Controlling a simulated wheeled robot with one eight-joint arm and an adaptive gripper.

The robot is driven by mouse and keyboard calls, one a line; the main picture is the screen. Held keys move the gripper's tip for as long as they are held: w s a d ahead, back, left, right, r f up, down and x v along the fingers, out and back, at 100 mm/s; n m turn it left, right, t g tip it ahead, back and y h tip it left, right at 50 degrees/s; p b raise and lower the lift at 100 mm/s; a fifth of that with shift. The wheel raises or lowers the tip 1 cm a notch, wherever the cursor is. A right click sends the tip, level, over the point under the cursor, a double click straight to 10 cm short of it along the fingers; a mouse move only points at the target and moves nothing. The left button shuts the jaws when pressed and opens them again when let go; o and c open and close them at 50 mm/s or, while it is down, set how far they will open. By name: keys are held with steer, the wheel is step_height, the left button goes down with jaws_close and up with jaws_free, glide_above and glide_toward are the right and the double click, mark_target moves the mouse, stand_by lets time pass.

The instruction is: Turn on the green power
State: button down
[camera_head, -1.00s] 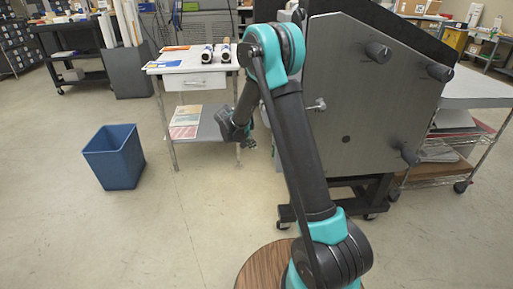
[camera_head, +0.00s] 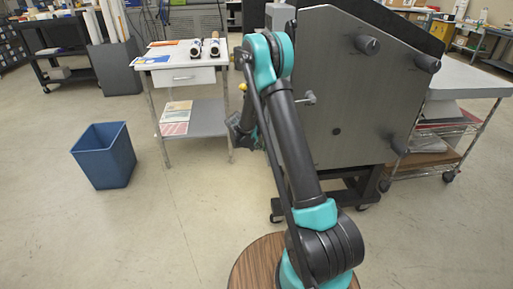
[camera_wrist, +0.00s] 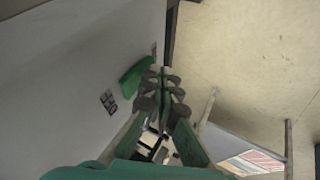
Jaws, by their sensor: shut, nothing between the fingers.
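In the wrist view a green switch (camera_wrist: 136,78) stands out from the pale side panel of the machine, with a small dark label (camera_wrist: 108,101) beside it. My gripper (camera_wrist: 168,78) is shut and empty, its fingertips just right of the green switch. Whether they touch it I cannot tell. In the head view my gripper (camera_head: 242,133) hangs at the left side of the large grey laminator (camera_head: 355,110), partly hidden behind my arm. The green switch is hidden in that view.
A white table (camera_head: 178,74) with rolls and a lower shelf stands left of the laminator; its shelf with papers shows in the wrist view (camera_wrist: 250,160). A blue bin (camera_head: 104,155) stands on the floor at left. A wire cart (camera_head: 465,80) stands at right. Floor between is clear.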

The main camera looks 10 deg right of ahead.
steer(key=shift+d+f, duration=0.2)
steer(key=shift+d, duration=0.15)
steer(key=shift+r, duration=0.1)
